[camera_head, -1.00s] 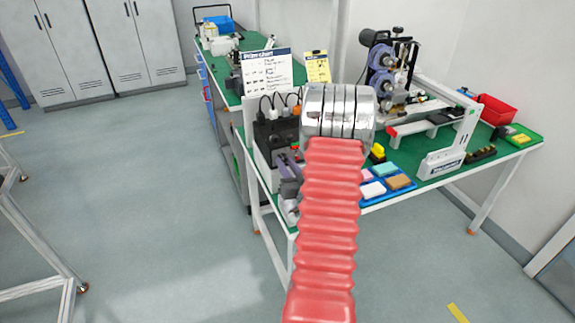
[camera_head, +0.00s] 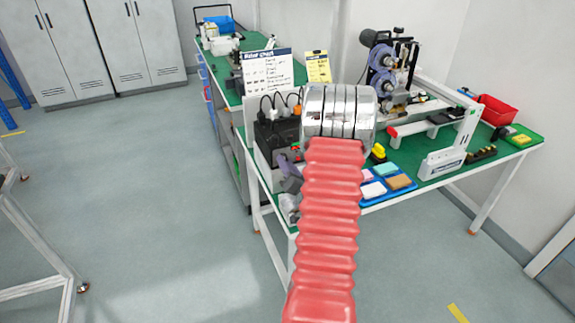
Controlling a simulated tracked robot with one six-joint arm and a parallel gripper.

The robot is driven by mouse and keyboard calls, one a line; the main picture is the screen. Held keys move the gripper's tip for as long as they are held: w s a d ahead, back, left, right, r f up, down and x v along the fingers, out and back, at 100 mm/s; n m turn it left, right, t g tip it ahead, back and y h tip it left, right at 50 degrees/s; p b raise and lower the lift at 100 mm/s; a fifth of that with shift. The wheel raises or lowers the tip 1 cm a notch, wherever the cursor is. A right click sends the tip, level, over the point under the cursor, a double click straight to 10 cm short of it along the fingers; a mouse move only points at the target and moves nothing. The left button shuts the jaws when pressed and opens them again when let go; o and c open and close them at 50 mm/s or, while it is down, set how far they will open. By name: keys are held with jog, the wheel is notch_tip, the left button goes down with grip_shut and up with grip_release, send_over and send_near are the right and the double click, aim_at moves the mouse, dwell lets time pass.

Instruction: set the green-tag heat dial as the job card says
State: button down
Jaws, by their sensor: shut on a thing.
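My gripper (camera_head: 290,180) shows only in part, as grey pieces left of my red arm, at the front of a black control box (camera_head: 277,135). It is tilted and shut on what seems to be a heat dial on that box. The dial, its green tag and its pointer are hidden, so I cannot tell its setting. A yellow-topped card (camera_head: 318,67) stands at the back of the bench, likely the job card. Its writing is too small to read. A white chart (camera_head: 267,73) with a dark heading stands to its left.
The green-topped bench (camera_head: 440,187) carries a roller machine (camera_head: 385,72), a blue tray of coloured pads (camera_head: 372,190), a white labelled block (camera_head: 442,163) and a red bin (camera_head: 497,110). Cables rise from the black box.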

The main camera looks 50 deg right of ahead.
jog(key=shift+s+d, duration=0.15)
jog(key=shift+d, duration=0.1)
jog(key=c, duration=1.8)
grip_release()
jog(key=shift+a, duration=0.1)
jog(key=v, duration=1.3)
jog(key=shift+s+a, duration=0.2)
jog(key=shift+s, duration=0.1)
jog(key=shift+o, duration=0.7)
